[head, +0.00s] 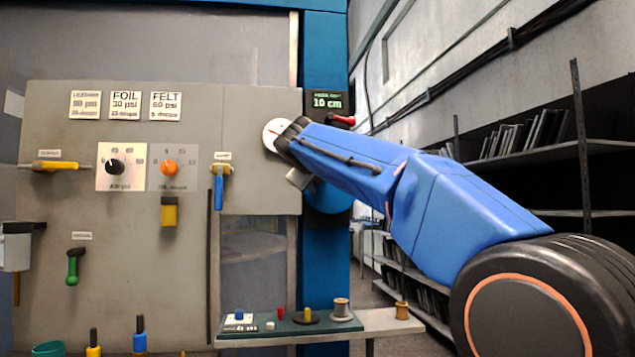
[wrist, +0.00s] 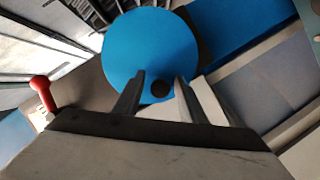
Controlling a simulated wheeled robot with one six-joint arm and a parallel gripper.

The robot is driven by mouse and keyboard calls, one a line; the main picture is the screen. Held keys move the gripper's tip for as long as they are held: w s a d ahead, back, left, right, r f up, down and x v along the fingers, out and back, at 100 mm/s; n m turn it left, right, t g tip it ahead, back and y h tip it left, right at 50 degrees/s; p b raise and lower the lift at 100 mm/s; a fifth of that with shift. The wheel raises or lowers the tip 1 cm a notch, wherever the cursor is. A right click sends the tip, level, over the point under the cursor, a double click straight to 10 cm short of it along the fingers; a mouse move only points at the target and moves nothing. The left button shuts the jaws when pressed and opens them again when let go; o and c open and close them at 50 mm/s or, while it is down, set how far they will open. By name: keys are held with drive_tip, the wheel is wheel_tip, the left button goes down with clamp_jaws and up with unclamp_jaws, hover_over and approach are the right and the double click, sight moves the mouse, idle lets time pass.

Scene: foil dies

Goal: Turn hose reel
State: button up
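In the head view a blue rounded part (head: 328,197) shows low on the blue column, mostly hidden behind my arm. My gripper (wrist: 160,78) points at the disc. I cannot tell whether the fingertips touch the disc.
A red-knobbed lever (head: 342,119) sits on the column below a display (head: 327,101) reading 10 cm; a red knob (wrist: 40,84) shows in the wrist view. A grey panel (head: 250,130) with dials stands left. A shelf (head: 290,330) with spools lies below.

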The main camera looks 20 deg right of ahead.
clamp_jaws()
drive_tip(key=shift+f, duration=0.1)
